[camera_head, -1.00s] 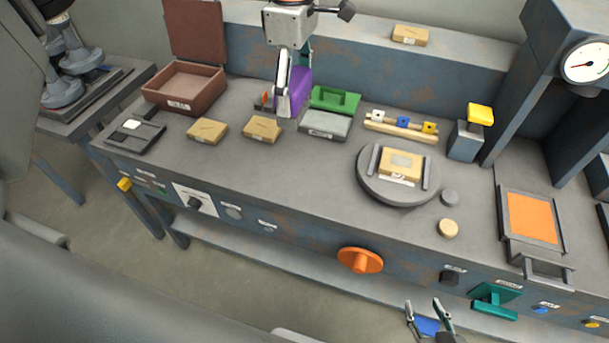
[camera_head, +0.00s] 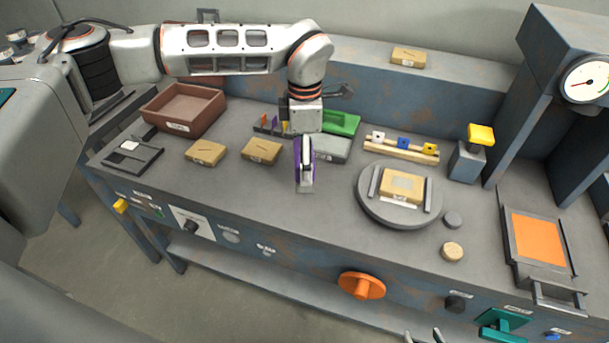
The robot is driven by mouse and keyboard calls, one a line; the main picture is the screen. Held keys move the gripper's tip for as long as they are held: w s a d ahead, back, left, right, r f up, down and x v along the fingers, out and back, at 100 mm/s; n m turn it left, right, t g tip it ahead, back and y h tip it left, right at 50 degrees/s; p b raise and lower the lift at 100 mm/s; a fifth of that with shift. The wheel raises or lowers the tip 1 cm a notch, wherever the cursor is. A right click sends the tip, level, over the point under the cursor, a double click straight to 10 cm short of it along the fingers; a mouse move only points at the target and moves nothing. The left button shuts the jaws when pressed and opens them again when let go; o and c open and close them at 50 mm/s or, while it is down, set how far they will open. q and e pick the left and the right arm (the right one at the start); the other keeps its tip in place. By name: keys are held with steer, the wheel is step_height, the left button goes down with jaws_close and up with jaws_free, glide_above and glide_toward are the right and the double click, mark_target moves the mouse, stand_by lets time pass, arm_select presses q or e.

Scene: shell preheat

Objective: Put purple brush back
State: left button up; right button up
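A purple brush (camera_head: 297,172) is held between the fingers of my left gripper (camera_head: 305,188), whose arm comes in from the left. The fingers hide most of it; purple shows along their edges. They point down over the bench, in front of the grey block. A small dark rack (camera_head: 259,129) stands behind and left of the gripper, with narrow orange, purple and yellow pieces showing. The wrist partly hides its right end. My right gripper (camera_head: 423,337) shows only as two fingertips at the bottom edge, apart, with nothing seen between them.
A green tray (camera_head: 342,123) and grey block (camera_head: 330,149) lie behind the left gripper. Tan blocks (camera_head: 206,152) (camera_head: 262,150) and an open brown box (camera_head: 183,108) are to the left. A round turntable (camera_head: 372,208) is to the right.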

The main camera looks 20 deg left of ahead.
arm_select(q)
steer(key=shift+f, duration=2.95)
steer(key=shift+f, duration=0.1)
steer(key=o, duration=1.2)
steer(key=shift+c, duration=0.2)
steer(key=shift+r, duration=0.35)
step_height(320, 180, up, 12)
steer(key=shift+f, duration=0.25)
